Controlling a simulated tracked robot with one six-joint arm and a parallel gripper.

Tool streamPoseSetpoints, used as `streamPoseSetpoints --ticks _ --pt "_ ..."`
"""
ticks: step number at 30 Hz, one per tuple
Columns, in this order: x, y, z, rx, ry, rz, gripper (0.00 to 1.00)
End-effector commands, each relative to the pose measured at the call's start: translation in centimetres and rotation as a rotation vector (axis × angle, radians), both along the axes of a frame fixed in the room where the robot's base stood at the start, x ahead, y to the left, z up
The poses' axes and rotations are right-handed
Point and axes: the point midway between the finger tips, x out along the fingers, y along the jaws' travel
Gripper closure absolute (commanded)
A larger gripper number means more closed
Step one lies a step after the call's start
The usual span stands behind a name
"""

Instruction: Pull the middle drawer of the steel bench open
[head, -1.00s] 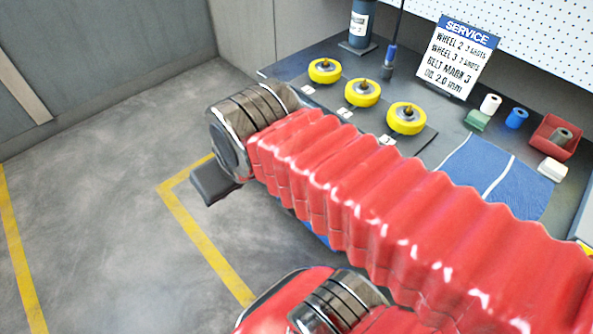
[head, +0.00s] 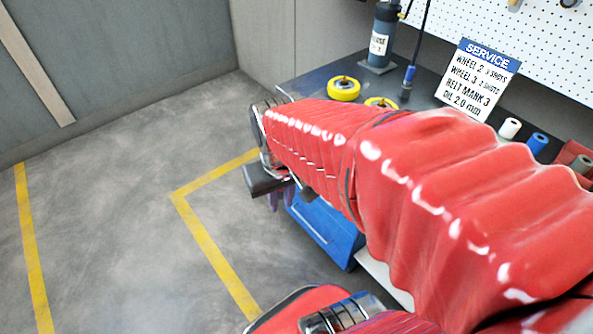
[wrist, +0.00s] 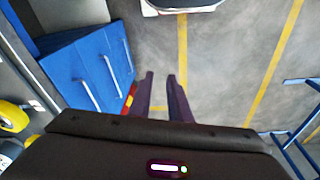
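The steel bench (head: 300,77) has a dark top, with blue drawer fronts below it, partly hidden by my arm.
Yellow wheels (head: 343,88), a dark bottle (head: 381,35) and a service sign (head: 477,80) stand on the bench top. A blue rail frame (wrist: 292,142) is at the right of the wrist view. The floor (head: 120,210) with yellow lines is clear.

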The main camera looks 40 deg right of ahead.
Motion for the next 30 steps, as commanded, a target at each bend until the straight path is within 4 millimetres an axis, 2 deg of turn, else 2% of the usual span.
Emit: streamPoseSetpoints --ticks 17,30 --pt "1.0 -9.2 -11.1 0.001 0.164 -0.090 0.83" --pt "0.8 -15.8 -20.9 -0.009 0.184 -0.052 0.83"
